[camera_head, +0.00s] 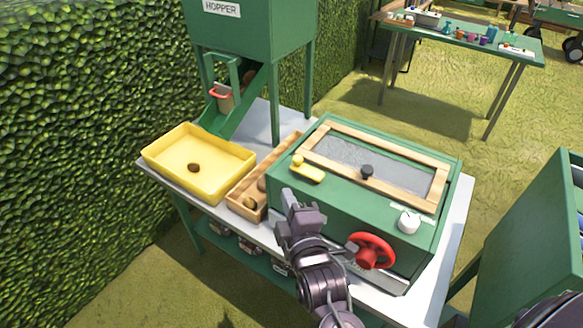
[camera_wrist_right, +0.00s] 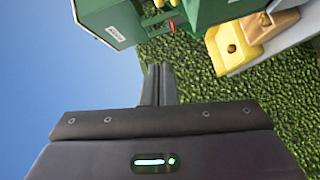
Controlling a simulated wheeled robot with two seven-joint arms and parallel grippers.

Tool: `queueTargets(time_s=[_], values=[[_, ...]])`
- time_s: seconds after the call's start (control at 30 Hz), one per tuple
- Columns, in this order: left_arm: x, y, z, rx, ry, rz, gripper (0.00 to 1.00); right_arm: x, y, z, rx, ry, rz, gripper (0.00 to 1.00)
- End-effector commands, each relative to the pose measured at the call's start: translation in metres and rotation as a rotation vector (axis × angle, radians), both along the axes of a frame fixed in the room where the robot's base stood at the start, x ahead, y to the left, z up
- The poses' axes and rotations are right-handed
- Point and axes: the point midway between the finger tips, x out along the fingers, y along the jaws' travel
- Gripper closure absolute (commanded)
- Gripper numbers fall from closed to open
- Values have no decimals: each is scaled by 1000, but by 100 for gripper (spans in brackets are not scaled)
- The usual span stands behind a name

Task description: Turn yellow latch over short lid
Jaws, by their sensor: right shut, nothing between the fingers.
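The yellow latch (camera_head: 308,172) with its round knob lies on the green top of the box (camera_head: 290,205), beside the front left corner of the lid. It appears to run roughly along the lid's front edge, not across it. The lid (camera_head: 400,191) is a wooden frame around grey mesh, lying flat, with a black knob (camera_head: 367,171). My right gripper (camera_head: 290,196) is in front of the box's left part, below the latch in the picture and apart from it. Its fingers (camera_wrist_right: 158,82) are together and empty in the wrist view, where no latch shows. My left gripper is not in view.
A red handwheel (camera_head: 371,250) and a white dial (camera_head: 409,221) are on the box. To its left are a wooden tray (camera_head: 238,198), a yellow tray (camera_head: 210,195) and the green hopper (camera_head: 235,35). A green bin stands at the right.

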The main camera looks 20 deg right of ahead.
Motion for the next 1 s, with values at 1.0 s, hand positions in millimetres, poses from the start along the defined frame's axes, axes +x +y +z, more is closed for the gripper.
queueTargets(time_s=[1.0], values=[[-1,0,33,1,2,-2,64,104,-26,-10,-5,5,-1,100]])
